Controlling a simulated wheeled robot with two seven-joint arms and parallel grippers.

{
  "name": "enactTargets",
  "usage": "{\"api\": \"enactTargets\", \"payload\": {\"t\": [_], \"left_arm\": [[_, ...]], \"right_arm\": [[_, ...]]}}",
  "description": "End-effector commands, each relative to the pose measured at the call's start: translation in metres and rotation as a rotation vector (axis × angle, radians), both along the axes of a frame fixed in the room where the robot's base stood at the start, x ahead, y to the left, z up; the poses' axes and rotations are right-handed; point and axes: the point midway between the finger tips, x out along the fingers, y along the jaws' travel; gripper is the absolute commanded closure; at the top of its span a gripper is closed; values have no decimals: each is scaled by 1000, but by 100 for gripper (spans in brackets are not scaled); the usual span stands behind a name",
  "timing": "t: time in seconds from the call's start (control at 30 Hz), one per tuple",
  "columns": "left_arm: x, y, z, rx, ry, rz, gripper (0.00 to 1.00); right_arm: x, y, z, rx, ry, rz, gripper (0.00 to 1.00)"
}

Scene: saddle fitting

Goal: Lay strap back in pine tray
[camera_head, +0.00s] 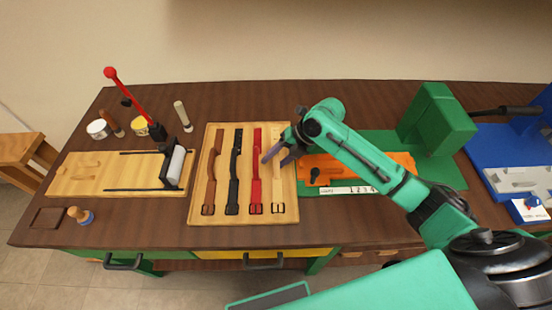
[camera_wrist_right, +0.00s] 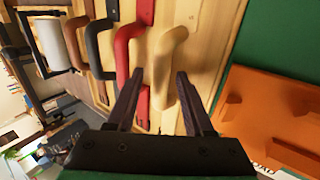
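The pine tray (camera_head: 292,212) lies on the bench in the head view. It holds a brown strap (camera_head: 212,180), a black strap (camera_head: 234,175), a red strap (camera_head: 256,178) and a cream strap (camera_head: 277,182), side by side with buckles toward the front. My right gripper (camera_head: 277,157) is over the upper part of the cream strap. In the right wrist view my right gripper (camera_wrist_right: 160,75) is open. The raised loop of the cream strap (camera_wrist_right: 170,55) shows between and just beyond its fingertips, and the red strap (camera_wrist_right: 128,50) is beside the left finger. My left gripper is not in view.
Right of the tray is a green mat (camera_head: 452,178) with an orange block (camera_head: 318,168) and a numbered strip (camera_head: 350,190). A green machine (camera_head: 437,118) stands behind. Left is a wooden board (camera_head: 105,175) with a roller and red lever (camera_head: 130,92).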

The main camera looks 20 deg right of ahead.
Motion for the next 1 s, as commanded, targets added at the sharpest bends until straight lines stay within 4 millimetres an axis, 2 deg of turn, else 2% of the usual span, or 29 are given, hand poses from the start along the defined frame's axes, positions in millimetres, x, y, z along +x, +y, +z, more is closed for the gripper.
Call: {"api": "enactTargets", "payload": {"t": [0.23, 0.33, 0.47, 0.7, 0.83, 1.0], "left_arm": [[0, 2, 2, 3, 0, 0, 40], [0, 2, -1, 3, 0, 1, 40], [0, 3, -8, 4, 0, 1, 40], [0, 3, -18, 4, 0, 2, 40], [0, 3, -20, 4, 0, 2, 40], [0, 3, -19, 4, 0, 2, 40]], "right_arm": [[0, 0, 3, 0, 0, 0, 49], [0, -6, 9, -1, -2, -2, 49], [-4, -22, 32, -3, -4, -2, 49], [-14, -55, 85, -2, -3, -1, 49], [-17, -63, 99, 0, -1, 0, 49], [-18, -64, 103, 0, 2, 1, 49]]}}
